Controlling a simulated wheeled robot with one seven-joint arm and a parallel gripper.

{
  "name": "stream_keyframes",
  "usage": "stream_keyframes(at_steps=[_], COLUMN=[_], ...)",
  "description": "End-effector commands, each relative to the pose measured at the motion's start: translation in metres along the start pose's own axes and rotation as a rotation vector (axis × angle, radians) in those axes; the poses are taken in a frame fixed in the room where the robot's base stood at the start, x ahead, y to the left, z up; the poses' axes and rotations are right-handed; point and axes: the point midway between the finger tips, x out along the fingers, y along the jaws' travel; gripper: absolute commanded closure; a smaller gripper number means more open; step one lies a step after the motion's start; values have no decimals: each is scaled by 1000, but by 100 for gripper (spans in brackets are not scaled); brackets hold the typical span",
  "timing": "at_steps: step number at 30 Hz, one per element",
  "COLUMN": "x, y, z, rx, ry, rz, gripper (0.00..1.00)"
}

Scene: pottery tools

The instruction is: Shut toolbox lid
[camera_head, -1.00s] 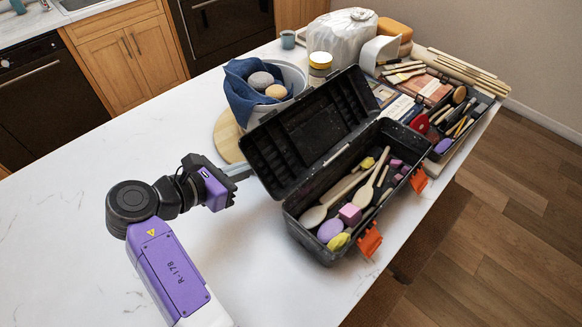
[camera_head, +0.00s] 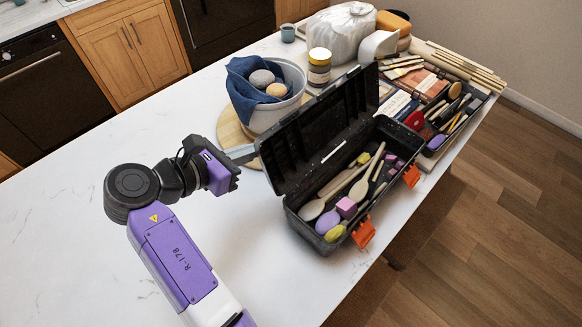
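The black toolbox (camera_head: 291,213) stands on the white counter with its lid (camera_head: 322,128) raised, close to upright. Inside lie wooden spoons (camera_head: 327,196), a pink block (camera_head: 346,207), a purple sponge (camera_head: 327,222) and yellow pieces. Orange latches (camera_head: 363,232) hang on its front. My gripper (camera_head: 245,154) is left of the lid, its grey fingers reaching to the lid's outer face near the left end. The fingertips seem to touch the lid, but the contact is hard to see. I cannot tell whether the fingers are apart.
A grey bowl with blue cloth (camera_head: 287,114) stands on a round wooden board (camera_head: 232,139) just behind my gripper. A tool tray (camera_head: 450,128) lies right. The left counter is clear.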

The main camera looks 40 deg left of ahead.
Motion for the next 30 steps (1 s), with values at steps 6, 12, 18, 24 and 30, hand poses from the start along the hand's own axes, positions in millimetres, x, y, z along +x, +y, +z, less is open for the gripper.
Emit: stream_keyframes(at_steps=[6, 12, 18, 24, 30], x=[-4, -8, -12, -14, -15], y=[-14, -27, -41, -57, -73], z=[12, 20, 27, 32, 35], rx=[2, 2, 2, 2, 1], ry=[-1, -1, 0, -1, 0], rz=[0, 0, 0, -1, -1], gripper=[100, 100, 100, 100, 100])
